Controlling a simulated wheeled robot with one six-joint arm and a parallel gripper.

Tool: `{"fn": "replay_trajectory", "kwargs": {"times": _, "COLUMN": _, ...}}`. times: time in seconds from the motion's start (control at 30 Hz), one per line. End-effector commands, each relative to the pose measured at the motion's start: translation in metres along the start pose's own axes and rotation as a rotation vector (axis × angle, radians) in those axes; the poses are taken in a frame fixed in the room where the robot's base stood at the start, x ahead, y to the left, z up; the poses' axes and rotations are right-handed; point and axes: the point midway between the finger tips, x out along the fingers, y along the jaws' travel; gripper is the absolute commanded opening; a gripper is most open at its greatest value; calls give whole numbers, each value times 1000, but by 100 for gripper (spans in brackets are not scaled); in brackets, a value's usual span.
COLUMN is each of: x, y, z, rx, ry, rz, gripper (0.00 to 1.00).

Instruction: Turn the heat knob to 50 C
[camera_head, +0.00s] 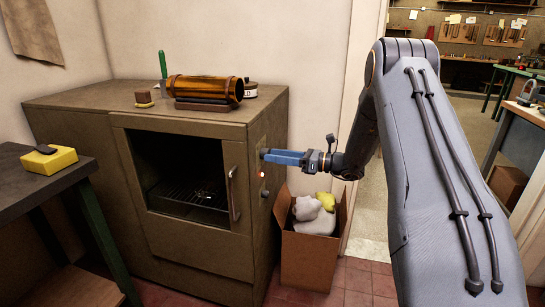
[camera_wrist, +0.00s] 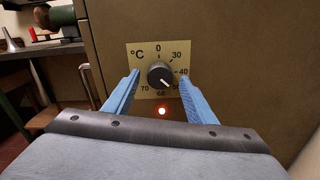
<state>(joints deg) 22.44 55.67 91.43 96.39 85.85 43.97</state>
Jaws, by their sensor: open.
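The heat knob (camera_wrist: 160,74) is a dark round dial on a cream °C scale plate (camera_wrist: 135,53), on the side of the brown oven (camera_head: 180,240). The scale reads 0, 30, 40, 50, 60, 70; the 50 is partly covered by a finger. The knob's pale mark appears to point to the lower right, toward the 50. My gripper (camera_wrist: 159,77) is open, with one blue finger on each side of the knob. Contact cannot be told. In the head view my gripper (camera_head: 266,156) reaches the oven's right side and hides the knob.
A red lamp (camera_wrist: 162,111) glows below the knob. The oven handle (camera_head: 233,195) is on the front, near that corner. A cardboard box (camera_head: 307,260) with rags stands below my arm. A brown cylinder (camera_head: 205,88) lies on the oven top. A dark bench (camera_head: 50,185) stands left.

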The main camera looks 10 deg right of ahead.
Motion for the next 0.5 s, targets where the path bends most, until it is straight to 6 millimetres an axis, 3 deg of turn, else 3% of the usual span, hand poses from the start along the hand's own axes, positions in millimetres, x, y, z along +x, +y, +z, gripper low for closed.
{"fn": "replay_trajectory", "kwargs": {"times": 0.3, "x": -50, "y": -1, "z": 0, "rx": 0, "ry": -1, "rz": -2, "gripper": 51}}
{"fn": "replay_trajectory", "kwargs": {"times": 0.5, "x": -61, "y": 0, "z": 0, "rx": 0, "ry": 0, "rz": 1, "gripper": 51}}
